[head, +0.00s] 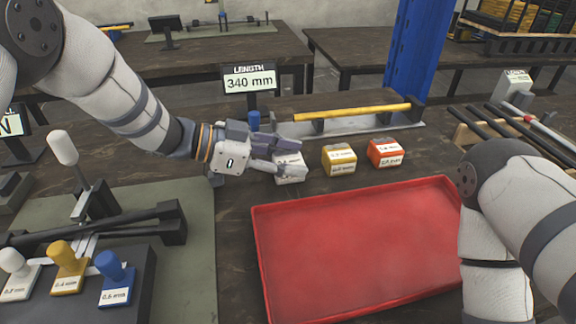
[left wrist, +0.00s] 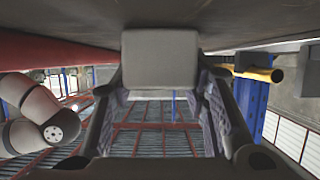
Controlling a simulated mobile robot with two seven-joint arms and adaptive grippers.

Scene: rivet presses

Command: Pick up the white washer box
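The white washer box (head: 291,178) stands on the dark table, at the left end of a row of small boxes. My left gripper (head: 291,158) reaches it from the left, with one finger on its near side and one on its far side. The near finger hides part of the box. In the left wrist view, the box (left wrist: 160,58) shows as a plain pale block between the tips of my open left gripper (left wrist: 160,85). I cannot tell whether the fingers touch it. My right gripper is out of the head view; only my right arm shows.
A yellow box (head: 339,160) and a red-orange box (head: 385,153) stand to the right. A red tray (head: 350,245) lies in front. Behind are a 340 mm length sign (head: 249,80) and a yellow rod (head: 352,112) on a stand. A press (head: 95,225) stands at left.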

